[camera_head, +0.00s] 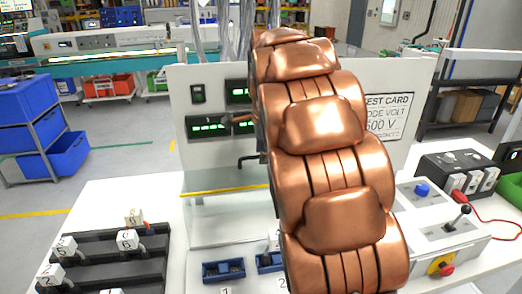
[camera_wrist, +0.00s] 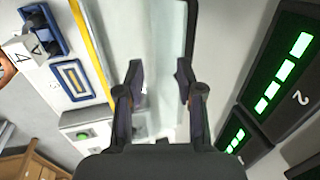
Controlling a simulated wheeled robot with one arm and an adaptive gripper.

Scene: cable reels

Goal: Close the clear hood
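The clear hood (camera_head: 222,216) stands at the front of the white test panel, left of my copper-coloured arm. It is a see-through box with a yellow strip (camera_head: 225,191) along one edge. My arm hides its right part. In the wrist view the clear hood (camera_wrist: 160,35) shows as a pale sheet beyond my fingers, with the yellow strip to the left and a dark bar to the right. My gripper (camera_wrist: 158,82) is open, with a wide gap between its fingertips and nothing clearly held. I cannot tell whether it touches the hood. The head view hides my gripper behind my arm.
Green-lit displays (camera_head: 208,127) are on the white panel (camera_head: 190,85). Blue trays (camera_head: 223,270) sit in front of the hood. A black rack (camera_head: 105,250) with numbered white blocks is at left. A control box (camera_head: 440,225) with a lever and red-yellow button stands at right.

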